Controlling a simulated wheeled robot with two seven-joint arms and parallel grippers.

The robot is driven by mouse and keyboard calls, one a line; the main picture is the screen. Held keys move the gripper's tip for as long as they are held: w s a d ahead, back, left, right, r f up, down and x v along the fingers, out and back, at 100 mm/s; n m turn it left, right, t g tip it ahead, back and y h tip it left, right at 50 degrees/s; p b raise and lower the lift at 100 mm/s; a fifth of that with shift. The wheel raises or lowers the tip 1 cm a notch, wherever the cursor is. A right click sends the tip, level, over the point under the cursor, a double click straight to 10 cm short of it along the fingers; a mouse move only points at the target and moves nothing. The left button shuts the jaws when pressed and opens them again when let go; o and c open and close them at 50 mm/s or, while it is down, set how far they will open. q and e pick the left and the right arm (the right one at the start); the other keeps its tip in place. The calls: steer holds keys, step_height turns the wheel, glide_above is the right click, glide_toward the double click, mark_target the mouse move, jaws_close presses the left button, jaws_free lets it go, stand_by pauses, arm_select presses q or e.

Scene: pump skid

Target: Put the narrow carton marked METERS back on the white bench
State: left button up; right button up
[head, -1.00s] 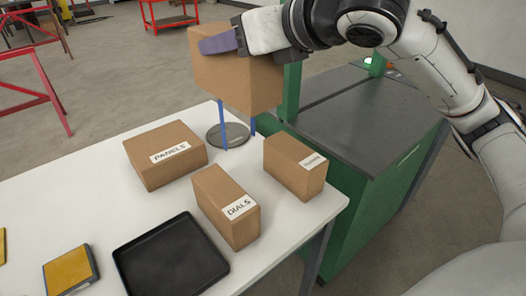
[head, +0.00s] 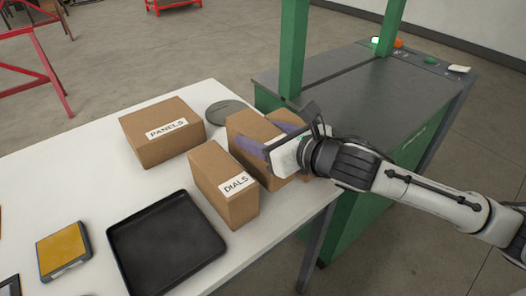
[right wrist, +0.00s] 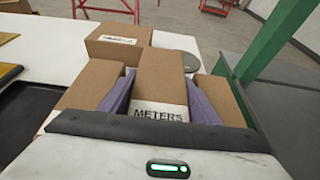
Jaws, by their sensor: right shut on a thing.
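The narrow carton marked METERS (right wrist: 160,80) is between the purple fingers of my right gripper (right wrist: 158,100) in the right wrist view. In the head view the right gripper (head: 256,134) comes in from the right, shut on this brown carton (head: 246,124). The carton is low at the right end of the white bench (head: 75,150), upright between the DIALS carton (head: 222,182) and another brown carton (head: 287,115). I cannot tell whether its base touches the bench. My gripper hides part of it and of the right-hand carton. My left gripper is not in view.
The PANELS carton (head: 162,133) stands behind the DIALS carton. A grey disc (head: 229,113) lies near the bench's back edge. A black tray (head: 165,245) and a yellow-topped item (head: 62,250) lie to the left. A green machine (head: 385,165) stands close by the bench's right end.

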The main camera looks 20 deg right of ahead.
steer(key=shift+f, duration=1.75)
steer(key=shift+f, duration=0.15)
steer(key=o, duration=1.5)
steer(key=shift+f, duration=0.15)
steer(key=v, duration=1.2)
steer(key=shift+r+b, duration=0.2)
steer(key=shift+b, duration=0.15)
